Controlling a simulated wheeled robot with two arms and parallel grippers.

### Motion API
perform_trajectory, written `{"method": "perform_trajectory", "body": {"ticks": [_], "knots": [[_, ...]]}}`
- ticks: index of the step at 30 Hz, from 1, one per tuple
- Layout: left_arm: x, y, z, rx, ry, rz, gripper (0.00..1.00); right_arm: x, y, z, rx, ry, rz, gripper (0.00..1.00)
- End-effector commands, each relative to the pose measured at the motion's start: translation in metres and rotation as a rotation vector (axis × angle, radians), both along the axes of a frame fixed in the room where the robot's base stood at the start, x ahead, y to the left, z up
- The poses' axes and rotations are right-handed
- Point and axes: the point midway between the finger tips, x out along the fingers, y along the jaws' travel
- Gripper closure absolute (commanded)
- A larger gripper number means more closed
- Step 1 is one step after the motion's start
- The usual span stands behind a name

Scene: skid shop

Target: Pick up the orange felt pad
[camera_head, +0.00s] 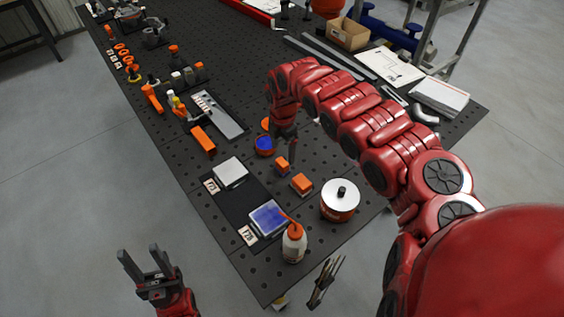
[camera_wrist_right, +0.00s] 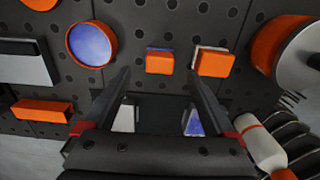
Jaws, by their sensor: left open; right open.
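Two small orange pads lie on the black perforated bench top (camera_head: 262,196). One orange pad with a blue layer (camera_head: 282,165) lies just ahead of my right gripper; the wrist view shows this pad (camera_wrist_right: 159,63) between the fingertip lines. The other orange pad, with a whitish layer (camera_head: 302,184), lies beside it and shows in the wrist view (camera_wrist_right: 215,64) just right of the right fingertip. I cannot tell which is felt. My right gripper (camera_wrist_right: 158,76) is open and empty, pointing down at the bench. My left gripper (camera_head: 138,250) is open and empty, off the bench's near-left edge.
A round orange container with blue contents (camera_head: 264,145) stands behind the pads. An orange tin with a silver lid (camera_head: 340,201) stands to their right. A white bottle with an orange cap (camera_head: 294,244) stands near the front corner. An orange bar (camera_head: 203,140) lies left.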

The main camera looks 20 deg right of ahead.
Motion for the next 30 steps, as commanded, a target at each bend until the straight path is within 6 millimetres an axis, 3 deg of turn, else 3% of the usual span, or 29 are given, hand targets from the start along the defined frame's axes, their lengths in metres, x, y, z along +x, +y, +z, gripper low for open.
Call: {"method": "perform_trajectory", "body": {"ticks": [9,18,29,30], "knots": [[0.000,0.000,0.014,0.000,0.000,0.000,0.50,0.000,0.002,-0.022,0.002,-0.002,0.001,0.10],[0.000,0.000,0.030,0.000,0.000,0.000,0.50,0.000,0.005,-0.059,0.004,-0.003,0.001,0.10],[0.000,0.000,0.031,0.000,0.000,0.000,0.50,0.000,0.002,-0.068,0.000,-0.003,-0.001,0.10],[0.000,0.000,0.031,0.000,0.000,0.000,0.50,0.000,0.002,-0.068,0.000,-0.003,-0.001,0.14]]}}
